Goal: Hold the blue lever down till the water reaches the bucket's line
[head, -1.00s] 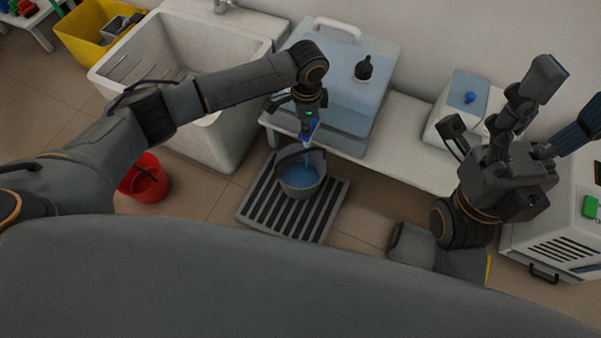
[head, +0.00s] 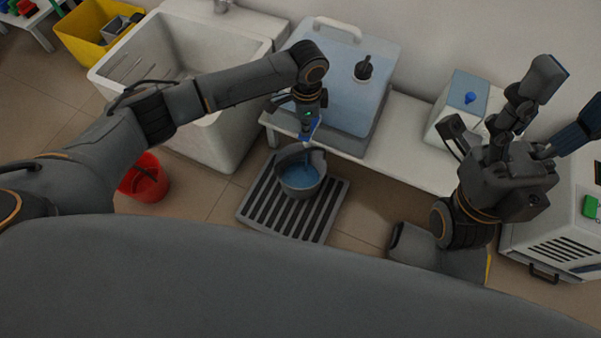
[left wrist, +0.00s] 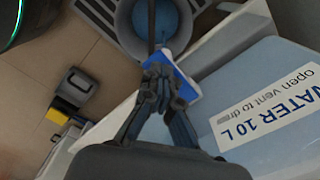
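The blue lever (head: 313,131) is on the front of the clear water tank (head: 335,85); it also shows in the left wrist view (left wrist: 187,84). My left gripper (head: 307,128) is at the lever, fingers together, and seems to touch it from above. The line cannot be made out. My right gripper (head: 563,102) is open and empty at the right.
The bucket stands on a slatted drain grate (head: 262,207). The tank sits on a white bench (head: 412,150), with a black vent cap (head: 363,71) on top. A white sink (head: 222,140) and red bucket (head: 146,181) are left. A smaller blue-knobbed container (head: 455,115) is right.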

